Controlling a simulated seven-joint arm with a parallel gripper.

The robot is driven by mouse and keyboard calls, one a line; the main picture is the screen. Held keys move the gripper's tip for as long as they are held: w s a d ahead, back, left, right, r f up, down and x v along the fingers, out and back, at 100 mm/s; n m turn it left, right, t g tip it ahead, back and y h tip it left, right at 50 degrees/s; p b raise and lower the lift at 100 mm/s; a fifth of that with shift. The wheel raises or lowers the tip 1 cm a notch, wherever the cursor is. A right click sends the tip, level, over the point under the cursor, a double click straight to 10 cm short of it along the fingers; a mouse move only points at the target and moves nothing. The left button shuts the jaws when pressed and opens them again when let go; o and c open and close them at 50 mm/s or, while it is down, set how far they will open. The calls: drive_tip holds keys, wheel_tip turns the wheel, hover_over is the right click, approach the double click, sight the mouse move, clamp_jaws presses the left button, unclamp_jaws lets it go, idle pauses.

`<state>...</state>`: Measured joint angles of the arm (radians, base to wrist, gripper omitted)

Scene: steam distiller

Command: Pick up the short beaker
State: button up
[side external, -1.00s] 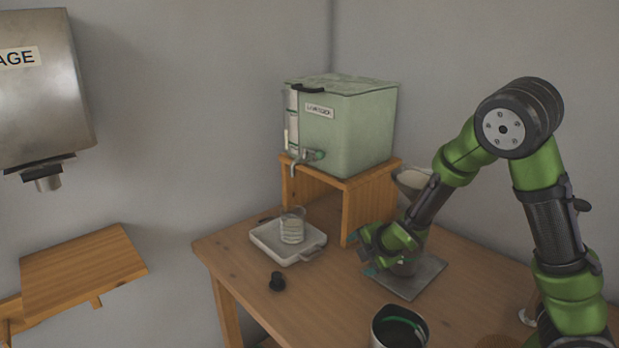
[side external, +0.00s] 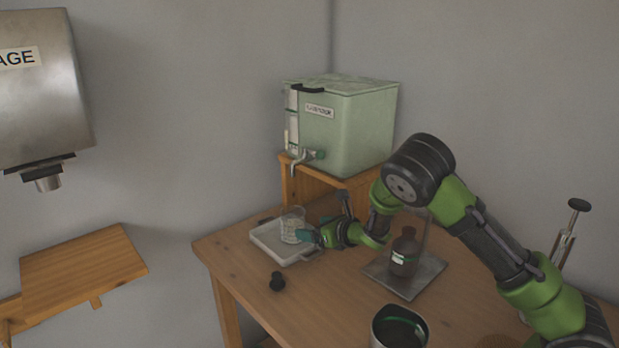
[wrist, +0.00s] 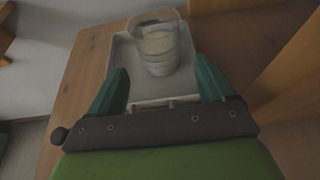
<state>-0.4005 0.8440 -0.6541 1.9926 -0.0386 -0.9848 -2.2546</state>
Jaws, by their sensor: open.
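The short beaker (side external: 293,222) is clear glass with pale markings. It stands upright in a white tray (side external: 268,244) on the wooden table. My gripper (side external: 303,235) is at the tray's right side, close to the beaker. In the wrist view the beaker (wrist: 159,46) stands ahead of my open gripper (wrist: 163,78), near the gap between the two teal fingers. The right finger appears close to the beaker's lower side; I cannot tell whether it touches.
A green dispenser tank (side external: 345,125) with a tap stands on a wooden stand (side external: 313,186) behind the tray. A brown bottle (side external: 405,252) stands on a metal plate (side external: 412,285) to the right.

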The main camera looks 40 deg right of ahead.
sight(300, 226)
drive_tip(key=shift+f+x, duration=0.2)
drive_tip(key=shift+x, duration=4.15)
drive_tip(key=shift+s+a, duration=0.1)
drive_tip(key=c, duration=0.9)
drive_tip(key=shift+r, duration=0.1)
drive_tip(key=shift+c, duration=0.5)
drive_tip(key=shift+r, duration=0.15)
